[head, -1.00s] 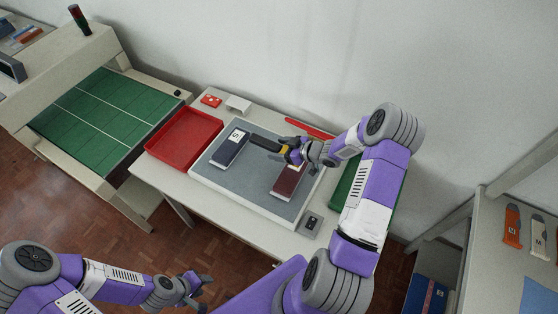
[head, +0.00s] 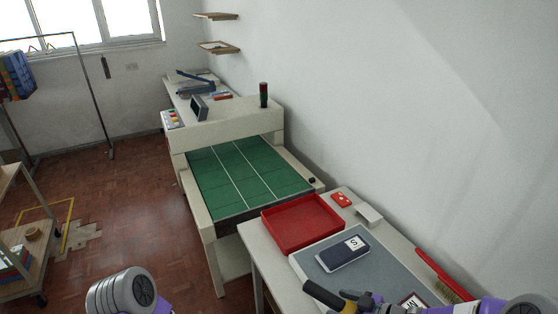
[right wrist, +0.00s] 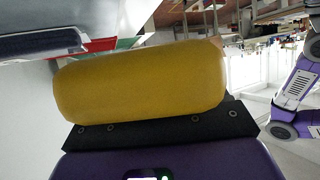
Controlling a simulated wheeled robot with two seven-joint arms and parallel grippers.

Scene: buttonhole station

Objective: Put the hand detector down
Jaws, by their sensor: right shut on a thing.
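The hand detector (head: 322,294), black with a yellow part, is over the grey mat (head: 303,262) at the bottom of the head view. My right gripper (head: 362,302) is shut on it, partly cut off by the lower edge. In the right wrist view the detector's yellow body (right wrist: 140,80) fills the middle, close to the camera. Whether it touches the mat cannot be told. A dark blue folded item with an S label (head: 343,253) lies on the mat just beyond it. My left gripper is out of view; only part of that arm shows at lower left.
A red tray (head: 341,238) sits left of the mat. A green-belted conveyor (head: 240,180) stands beyond. Another labelled item shows at the bottom edge.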

